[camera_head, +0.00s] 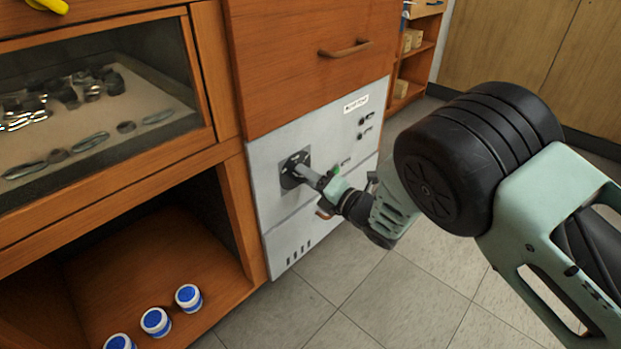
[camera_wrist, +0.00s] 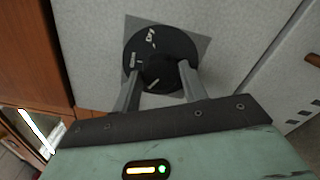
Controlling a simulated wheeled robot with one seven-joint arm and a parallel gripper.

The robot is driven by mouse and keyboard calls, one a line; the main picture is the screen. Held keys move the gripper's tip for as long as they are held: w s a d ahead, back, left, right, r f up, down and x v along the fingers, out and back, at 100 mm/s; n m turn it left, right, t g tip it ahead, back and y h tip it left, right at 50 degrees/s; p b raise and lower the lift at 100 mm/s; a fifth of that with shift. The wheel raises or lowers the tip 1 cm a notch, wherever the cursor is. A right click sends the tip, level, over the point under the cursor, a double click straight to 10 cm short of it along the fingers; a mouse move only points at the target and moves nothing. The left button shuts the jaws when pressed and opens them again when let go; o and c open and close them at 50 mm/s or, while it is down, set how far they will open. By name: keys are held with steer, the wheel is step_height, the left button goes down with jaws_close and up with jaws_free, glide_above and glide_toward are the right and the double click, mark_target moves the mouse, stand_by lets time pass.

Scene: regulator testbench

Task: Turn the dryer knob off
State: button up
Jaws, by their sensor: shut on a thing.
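The dryer knob is a round black dial (camera_wrist: 160,52) with white markings, on a grey square plate on the light grey panel (camera_head: 285,132). In the head view the dial (camera_head: 291,166) sits at the left part of the panel, partly covered by my gripper. My gripper (camera_wrist: 160,82) has its two grey fingers on either side of the dial's raised black middle and is shut on it. In the head view my gripper (camera_head: 306,173) reaches the dial from the right. The white markings are too small to read surely.
A wooden drawer (camera_head: 300,80) with a bar handle is above the panel. A glass-fronted case (camera_head: 90,110) stands at left, above an open shelf with several blue-lidded jars (camera_head: 188,297). The tiled floor at right is clear.

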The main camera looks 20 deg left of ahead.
steer(key=shift+f, duration=0.1)
steer(key=o, duration=1)
steer(key=p+v, duration=0.6)
steer(key=v, duration=1.1)
steer(key=shift+d, duration=0.25)
